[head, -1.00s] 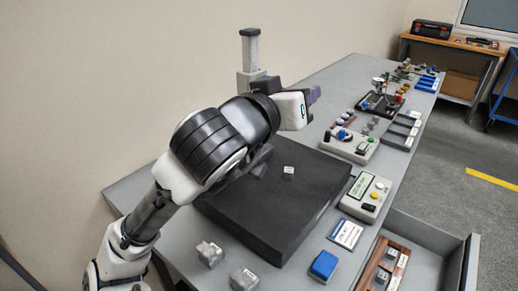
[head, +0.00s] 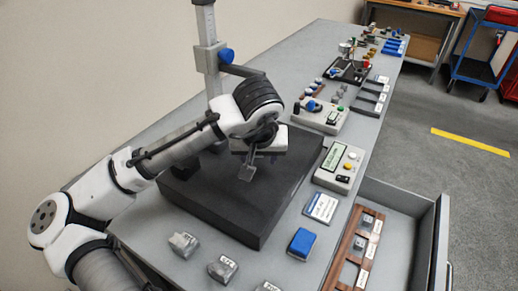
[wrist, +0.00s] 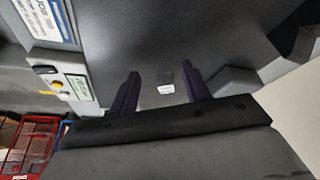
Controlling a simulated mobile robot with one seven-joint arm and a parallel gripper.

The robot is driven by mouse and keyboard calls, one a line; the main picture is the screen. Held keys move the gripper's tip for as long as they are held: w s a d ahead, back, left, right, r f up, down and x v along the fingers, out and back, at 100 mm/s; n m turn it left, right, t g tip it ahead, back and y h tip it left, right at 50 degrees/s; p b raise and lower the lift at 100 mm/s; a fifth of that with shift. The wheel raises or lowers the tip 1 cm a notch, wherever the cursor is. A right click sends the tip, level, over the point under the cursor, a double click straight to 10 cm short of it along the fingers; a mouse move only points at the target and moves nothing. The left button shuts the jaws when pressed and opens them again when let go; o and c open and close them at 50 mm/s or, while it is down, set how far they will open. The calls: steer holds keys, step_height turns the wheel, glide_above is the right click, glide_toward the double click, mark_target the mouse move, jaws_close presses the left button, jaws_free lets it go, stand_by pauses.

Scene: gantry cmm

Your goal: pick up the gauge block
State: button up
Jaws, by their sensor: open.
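A small silver block with a white label, which looks like the gauge block (wrist: 166,84), lies on the black surface plate (head: 225,212). In the wrist view it sits between and a little beyond my two dark fingers, with gaps to both sides. My gripper (wrist: 160,92) is open and empty. In the head view my gripper (head: 253,165) points down over the middle of the plate. There, the block cannot be told clearly from the fingers.
Two larger silver blocks (head: 183,244) (head: 222,268) and a blue block (head: 301,243) stand in front of the plate. A height gauge column (head: 208,60) rises behind. A readout box (head: 339,166) stands right. An open drawer (head: 402,222) holds a wooden rack (head: 347,240).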

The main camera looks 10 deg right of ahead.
steer(key=w, duration=0.2)
steer(key=w+d+p, duration=0.1)
steer(key=w, duration=0.2)
steer(key=shift+d, duration=0.15)
steer(key=shift+w+f, duration=0.1)
steer(key=shift+f, duration=0.45)
jaws_close()
